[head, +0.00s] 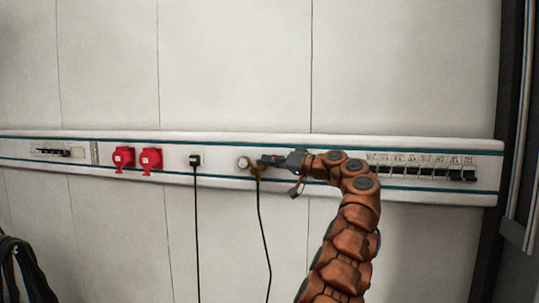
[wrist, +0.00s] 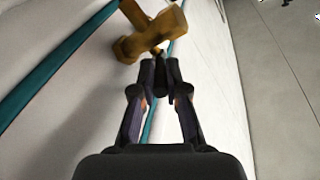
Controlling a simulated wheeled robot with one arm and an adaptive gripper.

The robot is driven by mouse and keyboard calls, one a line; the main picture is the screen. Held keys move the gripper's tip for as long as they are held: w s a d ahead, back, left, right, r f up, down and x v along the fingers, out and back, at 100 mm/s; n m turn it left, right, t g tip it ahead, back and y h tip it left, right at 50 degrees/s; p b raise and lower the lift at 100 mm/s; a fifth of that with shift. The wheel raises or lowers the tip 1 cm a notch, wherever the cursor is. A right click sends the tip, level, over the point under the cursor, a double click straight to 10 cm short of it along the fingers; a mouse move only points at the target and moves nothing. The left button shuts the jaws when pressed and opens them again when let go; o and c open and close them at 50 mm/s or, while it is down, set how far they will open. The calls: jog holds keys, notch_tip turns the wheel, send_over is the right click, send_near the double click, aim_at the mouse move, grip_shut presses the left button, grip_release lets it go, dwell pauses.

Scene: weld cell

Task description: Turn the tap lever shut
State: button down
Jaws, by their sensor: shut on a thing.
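A brass tap (head: 255,171) with a round pale face sits on the white wall rail, and its brass body (wrist: 150,40) fills the top middle of the wrist view. A short dark lever (wrist: 160,84) runs from the tap down between my fingers. My gripper (head: 266,160) reaches the tap from the right. In the wrist view my gripper (wrist: 158,72) has its two fingertips close on either side of the lever, shut on it. The lever is mostly hidden by the gripper in the head view, so its angle there is unclear.
The rail carries two red sockets (head: 150,159), a black plug (head: 195,160) with a hanging cable, and a row of dark switches (head: 430,173) at right. A thin black line (head: 263,230) hangs below the tap. The wall above the rail is clear.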

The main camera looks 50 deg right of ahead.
jog(key=shift+f, duration=0.25)
jog(key=c, duration=1.2)
grip_release()
jog(key=shift+r, duration=0.1)
jog(key=shift+s, duration=0.2)
jog(key=v, duration=1.1)
jog(key=shift+s, duration=0.35)
jog(key=shift+d, duration=0.15)
